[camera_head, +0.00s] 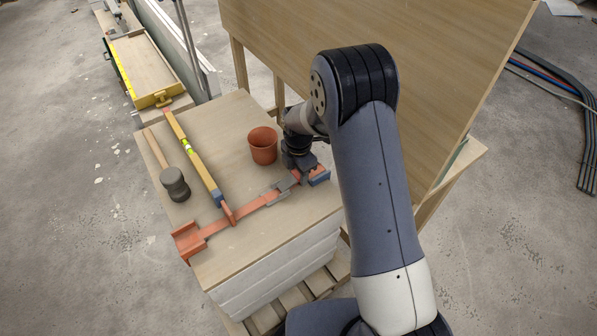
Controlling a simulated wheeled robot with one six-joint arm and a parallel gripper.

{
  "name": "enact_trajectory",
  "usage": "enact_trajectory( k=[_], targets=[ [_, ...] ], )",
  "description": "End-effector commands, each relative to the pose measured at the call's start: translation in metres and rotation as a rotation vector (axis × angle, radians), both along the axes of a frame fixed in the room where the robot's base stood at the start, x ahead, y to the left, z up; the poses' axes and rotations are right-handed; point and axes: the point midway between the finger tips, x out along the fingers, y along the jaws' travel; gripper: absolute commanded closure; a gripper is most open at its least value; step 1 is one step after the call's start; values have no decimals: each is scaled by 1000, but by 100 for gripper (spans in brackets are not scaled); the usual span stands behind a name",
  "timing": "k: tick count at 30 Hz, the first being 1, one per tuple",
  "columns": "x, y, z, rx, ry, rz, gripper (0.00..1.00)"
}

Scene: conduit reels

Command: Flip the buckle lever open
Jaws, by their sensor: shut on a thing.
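A flat orange strap or bar (250,207) lies across the top of the crate-like bench, with an orange end bracket (187,241) at its left. A grey buckle piece (272,198) sits on it toward the right, beside my gripper. My gripper (296,180) points down at the right part of the strap. It is shut on what looks like the buckle lever, which its fingers mostly hide. An orange and blue end piece (319,176) shows just right of the fingers. I cannot tell the lever's angle.
A terracotta pot (263,146) stands close behind and left of my gripper. A large wooden board (420,60) rises behind my arm.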

Motion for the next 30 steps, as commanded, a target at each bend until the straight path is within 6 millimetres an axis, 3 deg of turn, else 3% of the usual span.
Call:
enact_trajectory(
  k=[14,30],
  targets=[
    [-3,6,9,-122,-85,6,100],
    [-18,28,28,-531,-363,7,100]
  ],
)
